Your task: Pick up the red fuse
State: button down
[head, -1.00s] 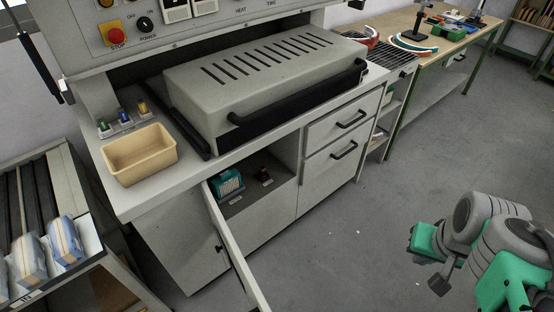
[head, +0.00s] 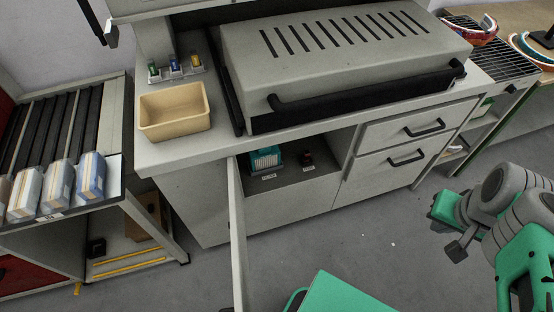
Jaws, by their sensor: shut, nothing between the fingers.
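A small dark red object (head: 308,159), which looks like the red fuse, stands on the floor of the open cabinet under the counter, with a small label in front of it. A teal box (head: 265,160) stands to its left, also with a label. My gripper (head: 435,213) is at the right of the head view, outside the cabinet and well to the right of the red fuse. It is shut and empty; its fingers show only small and dark.
The cabinet door (head: 238,235) stands open, jutting forward left of the opening. Above are a tan bin (head: 174,112), a rack of green, blue and yellow fuses (head: 175,72) and a slotted machine (head: 340,55). Closed drawers (head: 405,157) adjoin the opening.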

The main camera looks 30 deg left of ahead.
aim_at(306, 154)
jog(key=u, duration=1.15)
jog(key=i, duration=0.5)
jog(key=z, duration=0.05)
jog(key=k, duration=1)
jog(key=u, duration=4.6)
jog(key=k, duration=1.75)
jog(key=z, duration=0.9)
